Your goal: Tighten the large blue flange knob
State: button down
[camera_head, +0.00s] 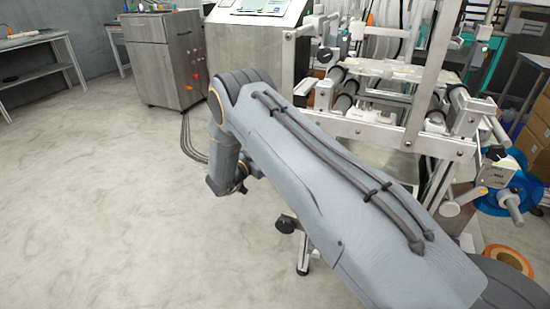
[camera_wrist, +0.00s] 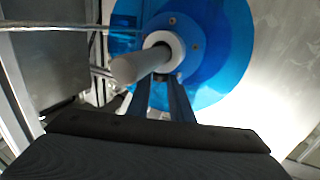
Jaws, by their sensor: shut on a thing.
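In the wrist view a large blue flange (camera_wrist: 228,45), a see-through disc, fills the upper middle. A pale collar (camera_wrist: 172,41) sits at its centre, and a thick grey shaft (camera_wrist: 138,66) sticks out toward the camera. My gripper (camera_wrist: 163,82) comes up from below, its two dark fingers reaching the hub just under the collar. It is shut on the flange knob, which is mostly hidden between the fingertips. In the head view my arm hides the gripper and the place it holds.
In the head view a metal film machine (camera_head: 400,115) with rollers stands behind my arm. Another blue disc (camera_head: 520,185) with a grey hub is at the right, above an orange-rimmed roll (camera_head: 510,260). A steel cabinet (camera_head: 165,60) stands at the back. The floor at left is clear.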

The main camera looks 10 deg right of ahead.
jog(key=shift+w+a+f+m+g+h+b, duration=0.15)
jog(key=shift+m+g+h+b, duration=0.2)
jog(key=shift+m+g+b, duration=0.25)
jog(key=shift+w+r+m+g+h+b, duration=0.1)
jog(key=shift+m+g+h+b, duration=0.3)
jog(key=shift+g+b, duration=0.4)
jog(key=c, duration=1.6)
grip_release()
jog(key=shift+o, duration=0.2)
